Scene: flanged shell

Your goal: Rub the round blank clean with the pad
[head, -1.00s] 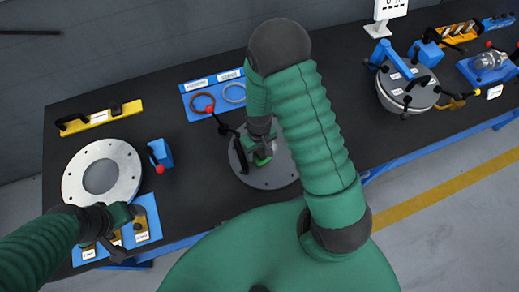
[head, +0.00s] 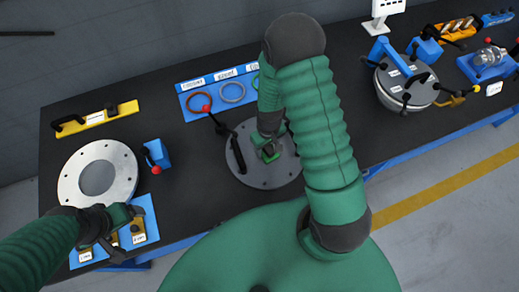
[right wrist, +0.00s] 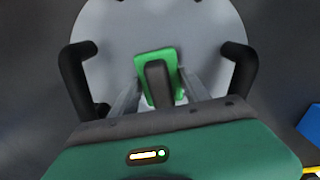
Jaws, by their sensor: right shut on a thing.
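The round blank (head: 286,174) is a grey disc with dark handles, lying on the black bench; it also fills the upper part of the right wrist view (right wrist: 205,35). My right gripper (head: 270,150) is over the disc and shut on the green pad (right wrist: 142,80), gripping its dark upright handle (right wrist: 157,82). The pad appears to be on the disc's face, but its underside is hidden, so contact cannot be confirmed. My left gripper (head: 120,232) is open and empty above the blue tray at the left.
A pale flanged ring (head: 70,190) and a blue tray with brass pieces (head: 150,212) are at the left. A blue block (head: 158,153) stands left of the disc. A blue ring tray (head: 205,83) lies behind it. A lidded pot (head: 390,92) stands right.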

